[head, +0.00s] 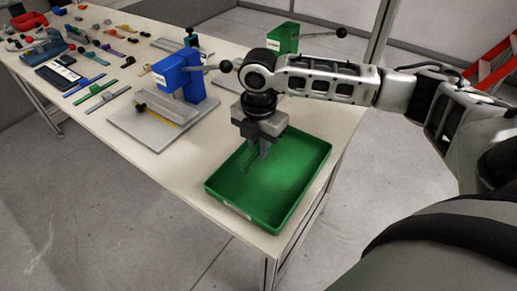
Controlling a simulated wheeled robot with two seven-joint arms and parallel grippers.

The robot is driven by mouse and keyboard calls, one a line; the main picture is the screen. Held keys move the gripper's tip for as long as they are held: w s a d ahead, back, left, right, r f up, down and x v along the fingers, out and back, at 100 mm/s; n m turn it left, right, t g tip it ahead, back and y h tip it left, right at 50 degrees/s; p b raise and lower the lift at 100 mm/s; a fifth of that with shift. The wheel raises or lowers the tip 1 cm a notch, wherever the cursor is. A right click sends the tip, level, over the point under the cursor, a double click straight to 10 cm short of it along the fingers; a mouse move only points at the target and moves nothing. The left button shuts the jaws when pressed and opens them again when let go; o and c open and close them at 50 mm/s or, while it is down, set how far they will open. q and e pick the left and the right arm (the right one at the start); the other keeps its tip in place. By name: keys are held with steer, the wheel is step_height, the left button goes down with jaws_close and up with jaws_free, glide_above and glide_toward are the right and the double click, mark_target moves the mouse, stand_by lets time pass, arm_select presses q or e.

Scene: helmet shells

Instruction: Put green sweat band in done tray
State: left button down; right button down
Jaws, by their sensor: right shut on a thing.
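My right gripper (258,150) reaches in from the right and points down over the green tray (290,195), which I take for the done tray. It is shut on a thin dark green strip (248,165), which looks like the green sweat band. The strip is hard to tell from the green tray behind it, and I cannot tell whether it touches the tray floor. The rest of the tray looks empty. My left gripper is not in view.
A blue press with a lever (180,78) stands on a grey plate left of the tray. A green press (283,38) stands behind my right arm. Several small parts and tools lie at the table's far left. The tray sits near the table's front right edge.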

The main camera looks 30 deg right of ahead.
mark_target(258, 144)
steer(key=shift+f, duration=0.8)
steer(key=shift+f, duration=0.15)
steer(key=c, duration=1.4)
jaws_free()
steer(key=shift+c, duration=0.2)
step_height(258, 144, up, 12)
steer(key=shift+r+p, duration=0.15)
steer(key=shift+p, duration=0.2)
